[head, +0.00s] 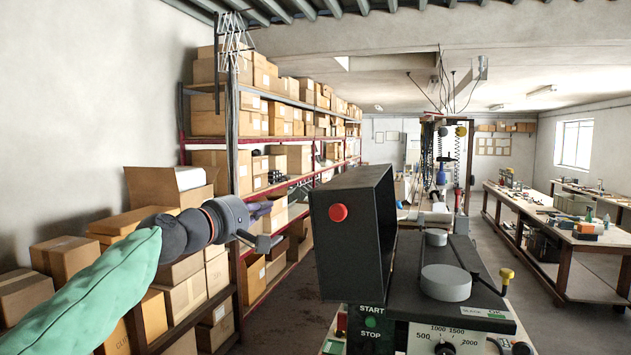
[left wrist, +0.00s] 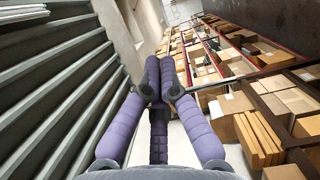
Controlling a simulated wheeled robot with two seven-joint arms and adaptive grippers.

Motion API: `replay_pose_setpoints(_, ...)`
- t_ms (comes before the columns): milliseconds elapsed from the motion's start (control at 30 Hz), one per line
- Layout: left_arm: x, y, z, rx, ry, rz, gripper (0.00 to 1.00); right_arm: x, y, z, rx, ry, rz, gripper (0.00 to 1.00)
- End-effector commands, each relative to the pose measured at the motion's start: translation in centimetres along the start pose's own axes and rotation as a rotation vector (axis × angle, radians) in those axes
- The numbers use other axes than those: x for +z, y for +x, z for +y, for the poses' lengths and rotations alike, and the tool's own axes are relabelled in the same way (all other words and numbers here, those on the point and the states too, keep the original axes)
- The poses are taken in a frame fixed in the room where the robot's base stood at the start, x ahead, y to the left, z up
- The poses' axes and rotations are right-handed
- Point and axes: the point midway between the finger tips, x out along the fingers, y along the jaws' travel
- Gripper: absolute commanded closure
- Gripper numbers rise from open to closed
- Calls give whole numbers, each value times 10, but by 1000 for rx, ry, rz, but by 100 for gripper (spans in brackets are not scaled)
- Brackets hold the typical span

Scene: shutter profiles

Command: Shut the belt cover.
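The belt cover (head: 353,232) is a dark box-like lid with a red knob (head: 338,212) on its near face. It stands raised on edge at the left side of the machine's black deck (head: 407,268), its hollow side turned right. Two grey round pulleys (head: 445,282) on the deck are uncovered. My left gripper (head: 268,222) is left of the cover, apart from it, around the knob's height. In the left wrist view its purple fingers (left wrist: 160,78) come together at the tips with nothing visible between them. My right gripper is not in view.
A START/STOP panel (head: 371,329) and a speed dial (head: 446,341) are on the machine's front. Shelves of cardboard boxes (head: 240,170) line the left. Workbenches (head: 560,235) stand at right, with open floor between.

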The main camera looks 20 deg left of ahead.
Motion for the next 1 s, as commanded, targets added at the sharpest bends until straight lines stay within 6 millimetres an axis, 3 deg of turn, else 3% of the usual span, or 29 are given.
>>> replay_pose_setpoints(100,3,-6,15,20,-9,-7,100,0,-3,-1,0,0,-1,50)
replay_pose_setpoints(267,3,9,16,19,-10,-8,100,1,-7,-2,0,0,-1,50)
replay_pose_setpoints(767,3,93,18,19,-8,-6,100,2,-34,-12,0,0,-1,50)
replay_pose_setpoints(1000,33,100,19,20,-7,-8,100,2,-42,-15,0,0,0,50)
